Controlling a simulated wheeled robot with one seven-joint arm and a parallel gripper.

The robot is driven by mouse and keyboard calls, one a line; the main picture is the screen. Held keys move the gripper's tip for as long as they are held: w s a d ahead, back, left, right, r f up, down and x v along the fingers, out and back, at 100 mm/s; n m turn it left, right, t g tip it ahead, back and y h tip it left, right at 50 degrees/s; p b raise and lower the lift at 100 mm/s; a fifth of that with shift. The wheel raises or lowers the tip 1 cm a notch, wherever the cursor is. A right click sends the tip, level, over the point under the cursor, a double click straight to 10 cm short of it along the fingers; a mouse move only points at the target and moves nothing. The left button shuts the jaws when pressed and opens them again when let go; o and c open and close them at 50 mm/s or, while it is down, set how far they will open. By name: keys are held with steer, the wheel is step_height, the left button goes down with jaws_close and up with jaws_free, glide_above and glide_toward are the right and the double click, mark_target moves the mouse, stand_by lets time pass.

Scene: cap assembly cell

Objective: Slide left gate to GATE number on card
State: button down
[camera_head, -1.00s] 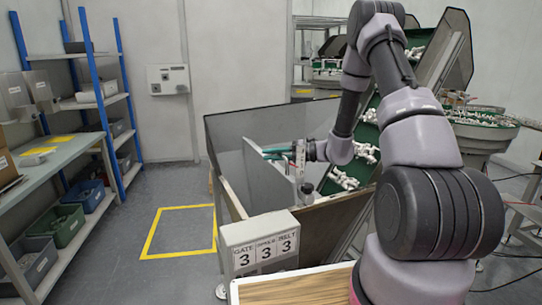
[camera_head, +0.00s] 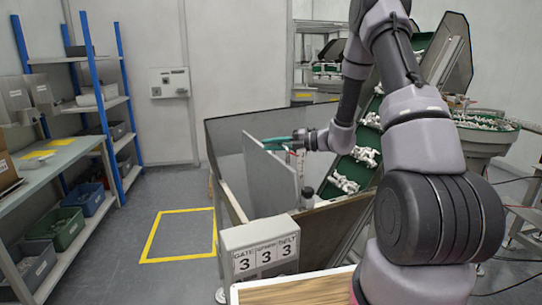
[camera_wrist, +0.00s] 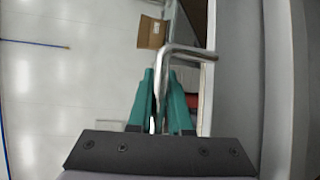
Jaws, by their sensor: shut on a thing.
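The gate (camera_head: 272,182) is a grey upright panel inside the grey-walled hopper bin. My gripper (camera_head: 273,140), with teal fingers, is at the top of this panel. In the wrist view my gripper (camera_wrist: 157,100) is shut on a bent metal handle (camera_wrist: 182,50), whose upright part runs between the fingers and whose top bends right. The number card (camera_head: 264,256) is on the front of a grey box and reads GATE 3, BELT 3, and a 3 under a middle word too small to read surely. Any scale or mark for the gate position is hidden.
The bin's left wall (camera_head: 228,175) and a dark-topped post (camera_head: 307,196) are close to the gate. A green cleated conveyor (camera_head: 345,183) with white parts rises on the right. A yellow floor square (camera_head: 180,258) lies left, beside shelving (camera_head: 100,105).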

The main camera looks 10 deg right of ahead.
steer(key=shift+w+r, duration=0.15)
steer(key=shift+r, duration=0.15)
steer(key=c, duration=0.8)
jaws_free()
steer(key=shift+r, duration=0.1)
steer(key=shift+c, duration=0.2)
steer(key=v, duration=1.1)
